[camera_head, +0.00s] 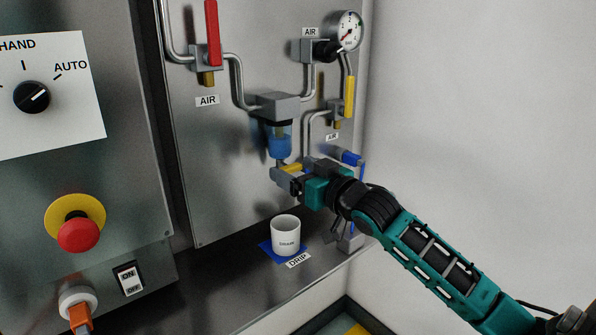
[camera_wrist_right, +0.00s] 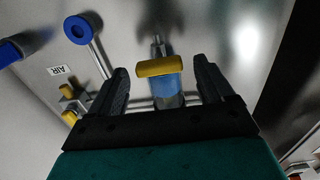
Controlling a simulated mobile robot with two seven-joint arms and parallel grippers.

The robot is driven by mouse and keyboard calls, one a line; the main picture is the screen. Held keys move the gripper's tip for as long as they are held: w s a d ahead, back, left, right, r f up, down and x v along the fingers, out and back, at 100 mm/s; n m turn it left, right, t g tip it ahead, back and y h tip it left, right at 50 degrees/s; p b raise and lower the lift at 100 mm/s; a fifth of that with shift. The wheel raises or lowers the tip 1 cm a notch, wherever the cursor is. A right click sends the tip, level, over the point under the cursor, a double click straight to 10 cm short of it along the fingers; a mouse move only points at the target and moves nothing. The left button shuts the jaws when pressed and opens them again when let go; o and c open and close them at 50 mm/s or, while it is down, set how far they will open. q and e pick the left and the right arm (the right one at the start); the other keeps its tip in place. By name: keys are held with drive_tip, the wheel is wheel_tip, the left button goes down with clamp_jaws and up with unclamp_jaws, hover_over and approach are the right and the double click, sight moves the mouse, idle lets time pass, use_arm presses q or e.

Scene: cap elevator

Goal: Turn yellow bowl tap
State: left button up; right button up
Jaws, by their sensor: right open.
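The yellow bowl tap (camera_head: 292,167) is a small yellow handle below the blue clear bowl (camera_head: 280,142) of the grey air unit. In the right wrist view the tap (camera_wrist_right: 159,67) lies crosswise in front of the blue bowl (camera_wrist_right: 167,90). My right gripper (camera_head: 284,174) is at the tap, its arm coming in from the right. In the wrist view its two dark fingers (camera_wrist_right: 162,82) are spread wide with the yellow tap between them, a gap on each side. I cannot tell whether anything touches. My left gripper is in neither view.
A white cup (camera_head: 286,236) stands on a blue mat (camera_head: 266,247) below the bowl. A blue-handled valve (camera_head: 346,156) and yellow lever (camera_head: 350,96) are close on the right. A red lever (camera_head: 212,34) and pressure gauge (camera_head: 349,31) are higher on the panel.

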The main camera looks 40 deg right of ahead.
drive_tip(key=shift+c, duration=0.5)
drive_tip(key=c, duration=0.9)
drive_tip(key=shift+c, duration=0.2)
